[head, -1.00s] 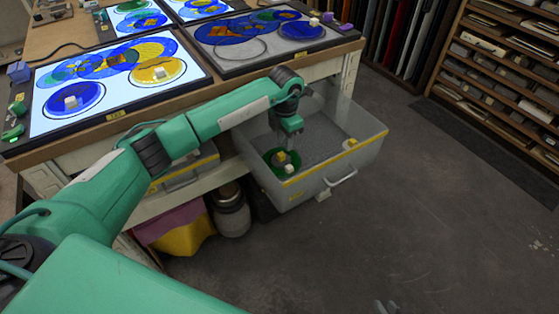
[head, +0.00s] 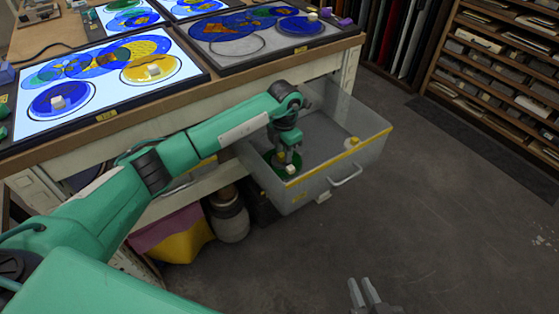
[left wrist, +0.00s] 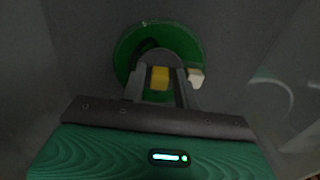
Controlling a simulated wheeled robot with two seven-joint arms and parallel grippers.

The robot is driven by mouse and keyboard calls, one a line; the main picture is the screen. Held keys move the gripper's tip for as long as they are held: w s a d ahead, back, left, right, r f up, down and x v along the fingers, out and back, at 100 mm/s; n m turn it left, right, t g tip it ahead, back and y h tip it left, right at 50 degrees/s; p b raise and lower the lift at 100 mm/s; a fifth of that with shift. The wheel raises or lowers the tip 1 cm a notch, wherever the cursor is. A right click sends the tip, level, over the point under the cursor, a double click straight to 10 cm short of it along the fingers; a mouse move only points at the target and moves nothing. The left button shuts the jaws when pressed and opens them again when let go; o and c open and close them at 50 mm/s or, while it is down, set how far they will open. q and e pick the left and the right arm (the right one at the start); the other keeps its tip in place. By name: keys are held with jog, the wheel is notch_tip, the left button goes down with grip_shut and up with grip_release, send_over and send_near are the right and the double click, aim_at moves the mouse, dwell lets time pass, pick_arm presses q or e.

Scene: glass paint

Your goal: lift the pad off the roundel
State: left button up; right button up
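A green glass roundel (left wrist: 158,38) lies in the clear drawer, below my left gripper. A yellow block (left wrist: 160,77), which may be the pad, and a white block (left wrist: 196,77) show on or over it. I cannot tell which is the pad. My left gripper (left wrist: 160,80) points down into the drawer. Its fingers stand either side of the yellow block with small gaps; the white block is outside the right finger. In the head view my left gripper (head: 288,155) partly hides the roundel and yellow block. My right gripper (head: 363,286) has its fingers apart, empty, over the floor.
The pulled-out drawer has a yellow-edged front rim (head: 340,160) and a small block (head: 352,142) at its right. Lit panels (head: 108,88) with coloured roundels cover the bench above. A rack (head: 500,70) stands at right. The floor between is clear.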

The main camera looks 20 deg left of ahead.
pick_arm(q)
jog(key=shift+c, duration=0.4)
grip_shut()
jog(key=shift+r, duration=0.15)
